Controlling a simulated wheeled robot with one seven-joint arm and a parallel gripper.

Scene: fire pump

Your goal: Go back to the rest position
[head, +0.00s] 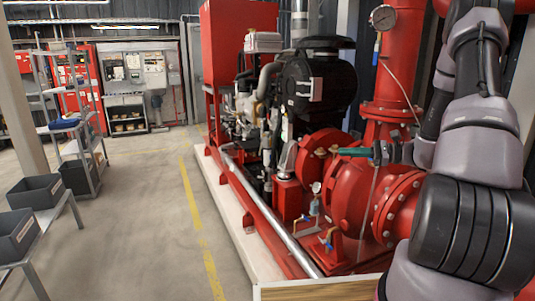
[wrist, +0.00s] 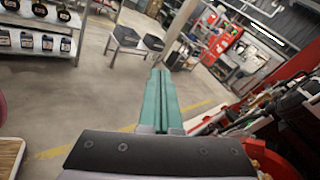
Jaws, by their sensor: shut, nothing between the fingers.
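My arm rises along the right side of the head view, dark grey with lighter grey joints. Its gripper (head: 343,151) points left in front of the red fire pump (head: 357,190), with the teal fingers level with the pump's upper part. In the wrist view my gripper (wrist: 160,74) shows two teal fingers lying side by side, shut and empty. Whether the fingers touch the pump cannot be told; in the wrist view they point out over open floor.
The red pump base (head: 262,208) fills the middle right. Grey bins (head: 35,191) stand on a bench at left, beside a shelf rack (head: 78,130). A wooden-edged surface (head: 318,290) lies at the front. The concrete floor (head: 140,230) with a yellow line is clear.

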